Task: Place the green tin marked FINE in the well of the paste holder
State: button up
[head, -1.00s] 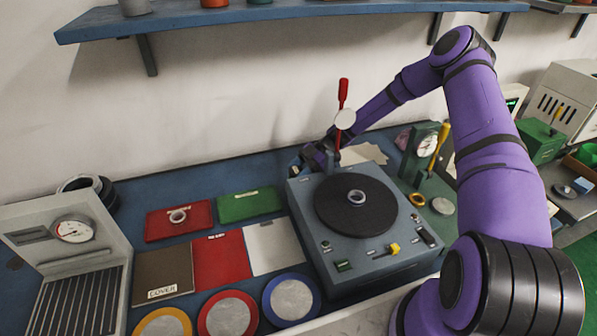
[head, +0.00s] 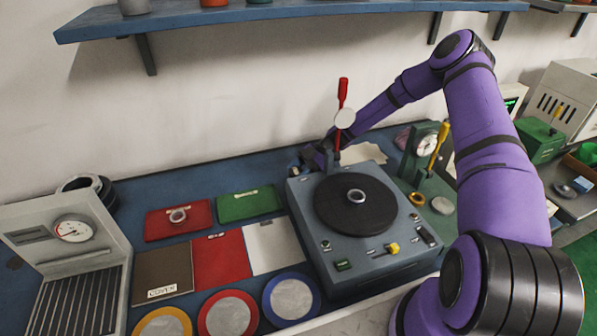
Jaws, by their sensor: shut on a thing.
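My gripper (head: 308,160) is low behind the back left corner of the grey machine, in the head view. It is small and dark here, and its fingertips are largely hidden by the machine. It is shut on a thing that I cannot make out. I cannot pick out the green tin marked FINE or read any such label. I cannot pick out the paste holder or its well for certain either.
The grey machine (head: 386,256) has a black turntable (head: 335,212) with a metal ring (head: 356,196) and an upright red-handled lever (head: 343,92). Red and green mats (head: 250,205) lie to its left. A dial gauge stand (head: 424,146) stands right. A shelf (head: 290,12) hangs above.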

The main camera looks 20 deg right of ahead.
jog(key=shift+f, duration=0.1)
jog(key=o, duration=0.7)
jog(key=v, duration=1.1)
dwell(0.4)
dwell(0.4)
